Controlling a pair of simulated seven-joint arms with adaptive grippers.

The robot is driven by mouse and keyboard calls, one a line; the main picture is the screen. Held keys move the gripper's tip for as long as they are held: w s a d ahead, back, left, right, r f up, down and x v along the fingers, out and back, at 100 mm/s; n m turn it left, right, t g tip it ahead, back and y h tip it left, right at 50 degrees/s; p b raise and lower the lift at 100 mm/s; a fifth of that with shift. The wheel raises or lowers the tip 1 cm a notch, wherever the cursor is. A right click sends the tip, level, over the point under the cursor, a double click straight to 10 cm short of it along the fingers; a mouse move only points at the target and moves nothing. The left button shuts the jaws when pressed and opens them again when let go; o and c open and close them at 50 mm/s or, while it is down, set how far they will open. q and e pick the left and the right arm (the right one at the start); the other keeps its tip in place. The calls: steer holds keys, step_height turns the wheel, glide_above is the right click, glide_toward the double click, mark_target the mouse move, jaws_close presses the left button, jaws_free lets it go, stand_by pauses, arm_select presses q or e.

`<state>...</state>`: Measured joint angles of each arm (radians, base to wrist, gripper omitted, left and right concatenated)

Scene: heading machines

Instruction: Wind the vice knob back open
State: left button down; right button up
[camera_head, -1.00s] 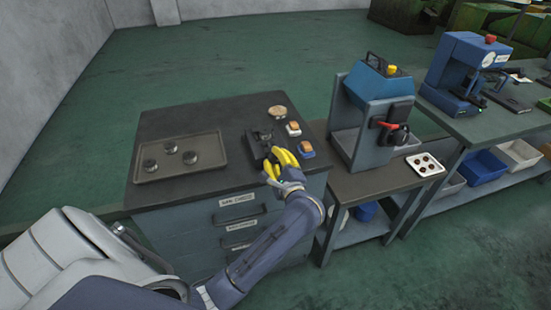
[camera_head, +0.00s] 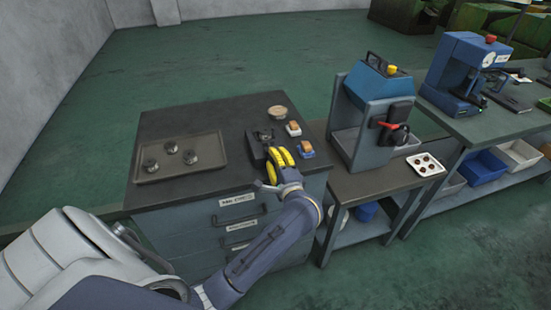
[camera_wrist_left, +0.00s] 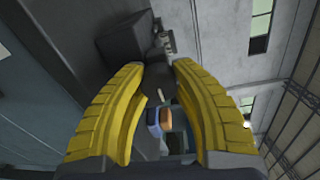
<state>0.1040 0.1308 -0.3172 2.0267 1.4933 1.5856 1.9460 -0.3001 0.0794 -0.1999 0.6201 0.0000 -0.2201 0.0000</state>
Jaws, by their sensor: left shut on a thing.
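The small dark vice (camera_head: 262,137) stands at the right front of the grey cabinet top. My left gripper (camera_head: 277,158), with yellow fingers, is at the vice's front side, near the cabinet's front edge. In the left wrist view the dark vice knob (camera_wrist_left: 157,82) lies between the two yellow fingertips (camera_wrist_left: 159,72), and the gripper is shut on it. The vice body (camera_wrist_left: 125,45) shows dark beyond the fingers. In the head view the fingers hide the knob. My right gripper is not in view.
A tray (camera_head: 205,167) with several dark round parts lies left on the cabinet top. A blue press machine (camera_head: 372,110) stands on the bench to the right.

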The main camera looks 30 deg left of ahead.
arm_select(q)
steer(key=shift+r, duration=0.1)
steer(key=c, duration=0.9)
jaws_free()
steer(key=f+v, duration=0.1)
steer(key=v, duration=1.1)
steer(key=shift+r, duration=0.35)
